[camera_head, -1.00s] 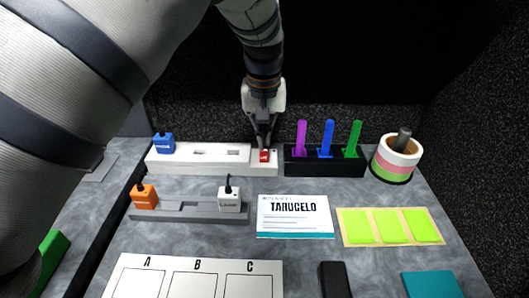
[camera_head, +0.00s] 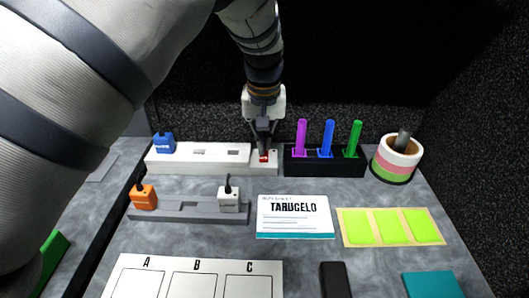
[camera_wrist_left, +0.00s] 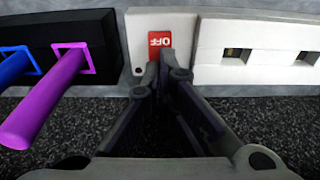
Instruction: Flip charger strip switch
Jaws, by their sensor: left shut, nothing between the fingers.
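The white charger strip (camera_head: 197,168) lies at the back left of the worktop. Its red switch (camera_head: 264,154) is at its right end. In the left wrist view the switch (camera_wrist_left: 160,40) shows the word OFF, upside down in that picture. My left gripper (camera_head: 264,151) is shut and empty, pointing down onto the switch. In the left wrist view its fingertips (camera_wrist_left: 168,66) overlap the switch's lower edge; whether they touch it I cannot tell. A blue plug (camera_head: 164,144) sits at the strip's left end. The right gripper is not in view.
A black holder (camera_head: 325,169) with purple, blue and green sticks stands close right of the strip. Tape rolls (camera_head: 397,160) stand further right. A grey strip (camera_head: 185,210) with orange and white plugs lies in front. A card (camera_head: 295,216) lies at the centre.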

